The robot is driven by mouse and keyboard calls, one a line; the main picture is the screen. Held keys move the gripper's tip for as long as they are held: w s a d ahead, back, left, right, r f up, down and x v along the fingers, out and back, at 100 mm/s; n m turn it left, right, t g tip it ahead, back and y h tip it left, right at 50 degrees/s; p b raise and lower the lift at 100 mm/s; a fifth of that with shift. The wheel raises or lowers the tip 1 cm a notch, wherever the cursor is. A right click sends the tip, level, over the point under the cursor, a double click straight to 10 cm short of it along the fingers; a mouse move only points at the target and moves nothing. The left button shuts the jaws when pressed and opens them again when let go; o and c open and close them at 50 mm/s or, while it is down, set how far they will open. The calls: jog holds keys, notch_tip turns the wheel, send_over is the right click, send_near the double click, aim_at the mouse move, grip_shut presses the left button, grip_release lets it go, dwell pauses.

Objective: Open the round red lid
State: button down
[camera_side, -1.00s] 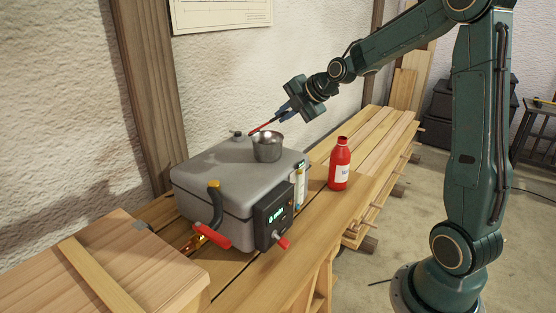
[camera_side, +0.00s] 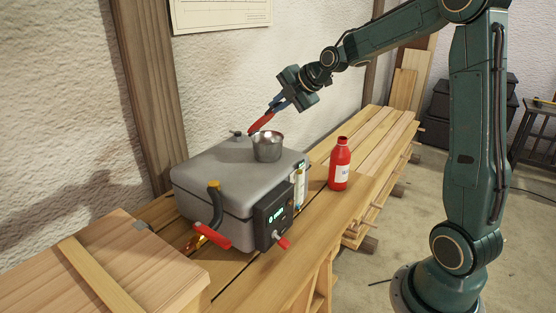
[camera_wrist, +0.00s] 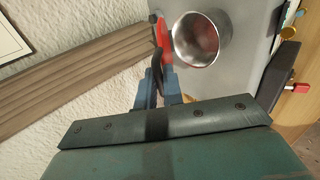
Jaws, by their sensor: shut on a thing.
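The round red lid (camera_side: 261,122) is tilted up beside the rim of a grey metal pot (camera_side: 267,151). It is seen nearly edge-on, so its round face is hardly visible. My gripper (camera_side: 277,104) is shut on the lid's upper edge, above the pot's far left side. In the wrist view, the lid (camera_wrist: 162,35) is a narrow red strip between my blue fingers (camera_wrist: 159,82) and the pot (camera_wrist: 201,39). The pot's mouth is uncovered and shows a reddish inside. I cannot tell whether the lid's lower edge touches the rim.
The pot stands on a grey case (camera_side: 212,167) with a dark display panel (camera_side: 274,216) and a red-ended lever (camera_side: 211,236). A red bottle (camera_side: 339,166) stands on the wooden bench to the right. The wall is close behind.

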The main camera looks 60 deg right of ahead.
jog(key=shift+w+d+r, duration=0.1)
jog(key=shift+w+r, duration=0.7)
jog(key=shift+w, duration=0.2)
jog(key=shift+w, duration=0.15)
jog(key=shift+w+r, duration=0.35)
jog(key=shift+w, duration=0.4)
jog(key=shift+w+r, duration=0.35)
jog(key=shift+w, duration=0.35)
jog(key=shift+w, duration=0.15)
jog(key=shift+w+r, duration=0.15)
jog(key=shift+w, duration=0.65)
jog(key=shift+w+r, duration=0.1)
jog(key=shift+w, duration=0.7)
